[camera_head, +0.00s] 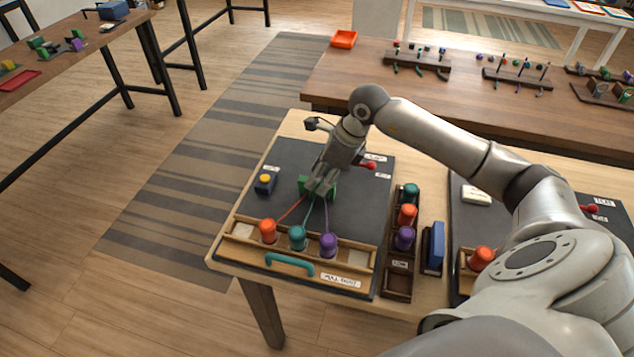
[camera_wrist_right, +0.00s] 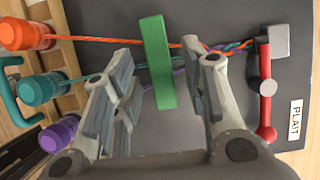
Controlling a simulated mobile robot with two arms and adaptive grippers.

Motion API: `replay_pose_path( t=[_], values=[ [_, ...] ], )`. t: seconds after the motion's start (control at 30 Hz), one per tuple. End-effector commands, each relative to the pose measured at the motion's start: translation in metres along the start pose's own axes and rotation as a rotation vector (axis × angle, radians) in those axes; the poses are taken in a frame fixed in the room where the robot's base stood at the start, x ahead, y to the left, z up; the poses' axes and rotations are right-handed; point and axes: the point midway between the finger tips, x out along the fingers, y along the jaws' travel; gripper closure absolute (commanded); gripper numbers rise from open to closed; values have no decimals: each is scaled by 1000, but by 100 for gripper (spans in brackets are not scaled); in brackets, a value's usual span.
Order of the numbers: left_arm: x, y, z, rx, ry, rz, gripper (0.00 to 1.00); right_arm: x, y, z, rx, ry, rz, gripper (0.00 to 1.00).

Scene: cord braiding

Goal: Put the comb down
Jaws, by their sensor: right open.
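The comb appears to be the green bar (camera_wrist_right: 158,62), which lies across the orange, teal and purple cords on the dark board (camera_head: 355,215). In the head view the green bar (camera_head: 303,184) is partly hidden behind my right gripper (camera_head: 320,188). In the right wrist view my right gripper (camera_wrist_right: 163,68) is open, with one finger on each side of the bar and gaps visible between. The cords run from the orange (camera_head: 267,231), teal (camera_head: 297,238) and purple (camera_head: 328,245) bobbins to a red-handled clamp (camera_wrist_right: 266,90). My left gripper is not in view.
A rack of spare bobbins (camera_head: 397,272) and a blue block (camera_head: 433,248) stand right of the board. A yellow-button box (camera_head: 265,182) sits on its left. A teal handle (camera_head: 290,264) is at the front. A second board lies to the right.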

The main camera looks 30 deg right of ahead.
Motion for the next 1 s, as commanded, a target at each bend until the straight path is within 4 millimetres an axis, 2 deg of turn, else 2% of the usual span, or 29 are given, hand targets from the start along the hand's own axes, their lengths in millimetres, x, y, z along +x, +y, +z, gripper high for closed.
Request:
replay_pose_path(
  t=[0.03, 0.2, 0.4, 0.6, 1.0],
  values=[
    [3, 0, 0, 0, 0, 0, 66, -12, -2, 0, -2, -1, -6, 60],
    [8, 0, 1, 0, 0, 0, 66, -49, -2, 0, -1, -1, -5, 60],
    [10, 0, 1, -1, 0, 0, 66, -79, -1, 0, 1, 0, -2, 60],
    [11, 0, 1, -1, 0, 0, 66, -89, 0, 0, 1, 0, 0, 60],
    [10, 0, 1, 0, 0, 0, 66, -88, 0, 0, 1, 0, 0, 60]
  ],
)
